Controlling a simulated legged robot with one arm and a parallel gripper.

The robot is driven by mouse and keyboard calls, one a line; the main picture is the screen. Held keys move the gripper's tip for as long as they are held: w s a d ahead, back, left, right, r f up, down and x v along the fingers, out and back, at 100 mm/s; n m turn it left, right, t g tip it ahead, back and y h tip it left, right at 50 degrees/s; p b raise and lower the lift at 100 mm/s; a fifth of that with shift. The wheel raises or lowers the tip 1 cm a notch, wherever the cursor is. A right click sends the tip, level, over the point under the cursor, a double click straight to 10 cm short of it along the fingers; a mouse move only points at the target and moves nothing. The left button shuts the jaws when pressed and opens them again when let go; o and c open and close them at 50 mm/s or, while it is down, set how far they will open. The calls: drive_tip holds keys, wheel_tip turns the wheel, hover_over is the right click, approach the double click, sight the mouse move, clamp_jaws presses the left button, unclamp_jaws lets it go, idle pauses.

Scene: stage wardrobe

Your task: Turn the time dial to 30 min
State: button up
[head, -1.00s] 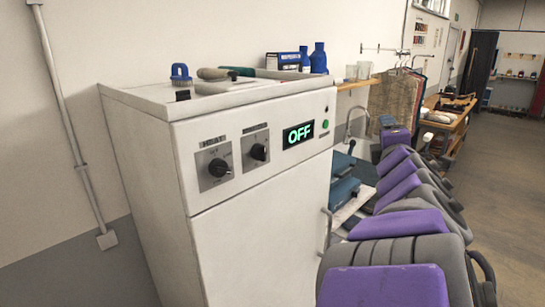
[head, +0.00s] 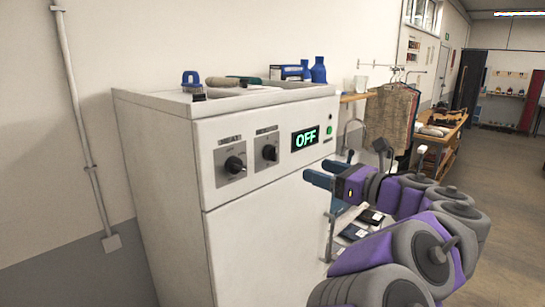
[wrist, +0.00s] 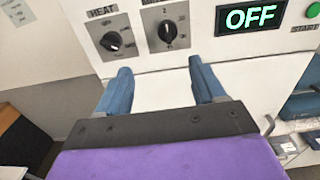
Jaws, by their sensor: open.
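The white machine (head: 260,220) has two black dials on its front. The left dial (head: 234,164) is marked HEAT in the wrist view (wrist: 112,41). The right dial (head: 269,152) sits beside it; its label is partly cut off and unreadable in the wrist view (wrist: 167,31), where some numbers show around it. The display (head: 305,138) reads OFF in green. My gripper (head: 306,178) is open and empty, in front of the machine, below and to the right of the right dial. In the wrist view its blue fingers (wrist: 163,78) point toward the panel, apart from both dials.
A green start button (head: 329,130) is right of the display. Brushes (head: 222,81), blue bottles (head: 318,69) and a box lie on top of the machine. Open floor lies further right.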

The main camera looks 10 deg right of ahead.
drive_tip(key=x, duration=0.3)
approach(276, 153)
drive_tip(key=w, duration=0.2)
drive_tip(key=w+a, duration=0.1)
drive_tip(key=a, duration=0.1)
drive_tip(key=w+a+b, duration=0.1)
drive_tip(key=w+a, duration=0.3)
drive_tip(key=shift+w+a+f, duration=0.1)
drive_tip(key=shift+a, duration=0.2)
drive_tip(key=shift+w+d, duration=0.15)
drive_tip(key=shift+w, duration=0.05)
drive_tip(key=shift+w+d, duration=0.15)
drive_tip(key=shift+d, duration=0.9)
drive_tip(key=shift+a, duration=1)
drive_tip(key=c, duration=0.4)
drive_tip(key=shift+d, duration=0.1)
drive_tip(key=c, duration=0.3)
drive_tip(key=shift+w+d, duration=0.1)
drive_tip(key=shift+d, duration=0.2)
drive_tip(key=c, duration=0.3)
drive_tip(key=shift+a, duration=0.15)
